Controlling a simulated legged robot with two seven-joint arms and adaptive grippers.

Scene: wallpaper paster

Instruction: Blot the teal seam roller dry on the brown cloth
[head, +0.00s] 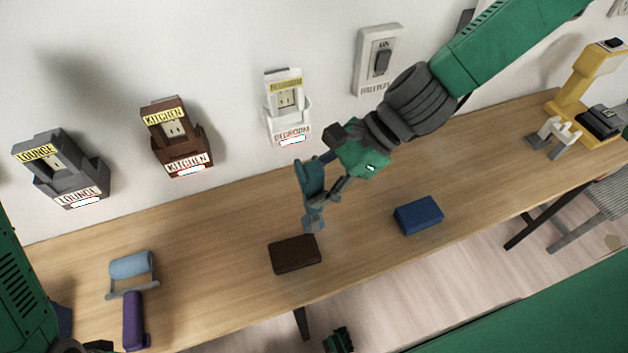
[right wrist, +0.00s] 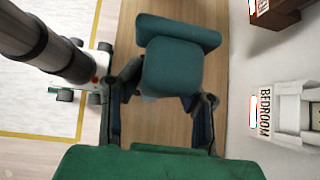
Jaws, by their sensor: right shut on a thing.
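The teal seam roller (head: 311,184) is in my right gripper (head: 325,180), which is shut on it. It hangs roughly upright, its lower end just behind the back right corner of the brown cloth (head: 295,254). Whether that end touches the table is hard to tell. In the right wrist view, the teal roller (right wrist: 172,68) sits between the two dark fingers (right wrist: 160,108) and hides what lies below. The brown cloth is a dark folded pad lying flat near the table's front edge. My left arm shows at the lower left of the head view; its fingertips are not visible.
A blue folded cloth (head: 418,215) lies right of the brown one. A light blue roller with a purple handle (head: 133,318) lies at left. Labelled lounge (head: 62,172), kitchen (head: 176,138) and bedroom (head: 286,106) holders line the wall. A yellow device (head: 572,95) stands far right.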

